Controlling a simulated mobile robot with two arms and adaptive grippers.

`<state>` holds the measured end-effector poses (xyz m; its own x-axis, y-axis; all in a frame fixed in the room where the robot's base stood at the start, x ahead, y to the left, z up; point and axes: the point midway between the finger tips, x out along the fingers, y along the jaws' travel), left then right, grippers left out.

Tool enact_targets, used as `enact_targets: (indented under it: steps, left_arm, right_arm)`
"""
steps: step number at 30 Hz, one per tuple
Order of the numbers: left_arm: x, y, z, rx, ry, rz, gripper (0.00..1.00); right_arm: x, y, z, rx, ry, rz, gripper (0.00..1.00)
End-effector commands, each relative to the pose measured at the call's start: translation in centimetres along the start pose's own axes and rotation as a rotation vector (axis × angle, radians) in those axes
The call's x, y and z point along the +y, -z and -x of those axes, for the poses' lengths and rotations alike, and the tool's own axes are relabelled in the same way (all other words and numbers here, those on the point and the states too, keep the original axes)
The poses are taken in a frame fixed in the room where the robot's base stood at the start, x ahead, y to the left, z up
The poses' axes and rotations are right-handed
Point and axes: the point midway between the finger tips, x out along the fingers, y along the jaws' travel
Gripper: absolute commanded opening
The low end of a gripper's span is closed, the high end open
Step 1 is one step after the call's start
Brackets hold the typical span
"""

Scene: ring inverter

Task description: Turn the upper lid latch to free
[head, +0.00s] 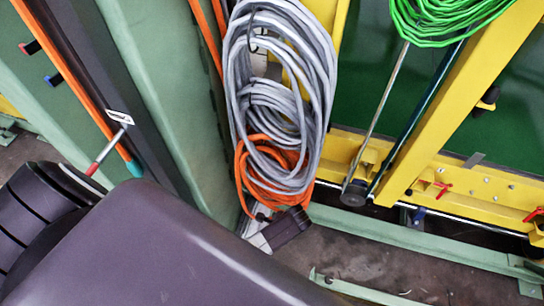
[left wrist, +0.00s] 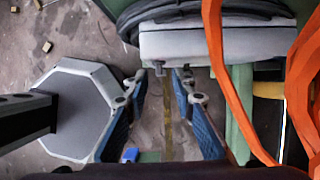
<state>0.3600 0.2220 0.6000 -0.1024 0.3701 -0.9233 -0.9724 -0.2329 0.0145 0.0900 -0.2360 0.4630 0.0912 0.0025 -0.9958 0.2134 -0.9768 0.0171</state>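In the left wrist view my left gripper (left wrist: 160,74) is open, its two blue-padded fingers apart with nothing visible between them. Its fingertips point at the lower edge of a grey box-like body (left wrist: 186,42). A small dark fitting (left wrist: 160,68) sits on that edge, near the gap between the fingertips. I cannot tell whether it is the upper lid latch or whether a finger touches it. In the head view a red-gripped metal lever (head: 108,150) stands by a dark upright at the left. No lid is clearly identifiable. My right gripper is not in view.
A yellow frame (head: 445,95) with red handles (head: 442,189) stands at the right. Orange cables (left wrist: 225,85) run close to the right of my left gripper. An octagonal grey plate (left wrist: 85,110) lies left.

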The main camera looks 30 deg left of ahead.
Motion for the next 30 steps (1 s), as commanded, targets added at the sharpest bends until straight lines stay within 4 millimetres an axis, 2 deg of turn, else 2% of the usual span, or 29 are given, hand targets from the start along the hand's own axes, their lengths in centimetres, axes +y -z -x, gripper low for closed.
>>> enact_targets:
  steps: [16,21,30]
  left_arm:
    - [0.0,0.1,8.5,0.003,0.000,0.001,0.24]
    - [0.1,0.0,9.7,0.002,-0.002,0.000,0.24]
    - [0.1,0.0,9.9,0.001,-0.002,0.000,0.24]
  right_arm:
    - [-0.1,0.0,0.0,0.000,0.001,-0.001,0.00]
    - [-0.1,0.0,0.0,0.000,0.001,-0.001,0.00]
    - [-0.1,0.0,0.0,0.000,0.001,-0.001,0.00]
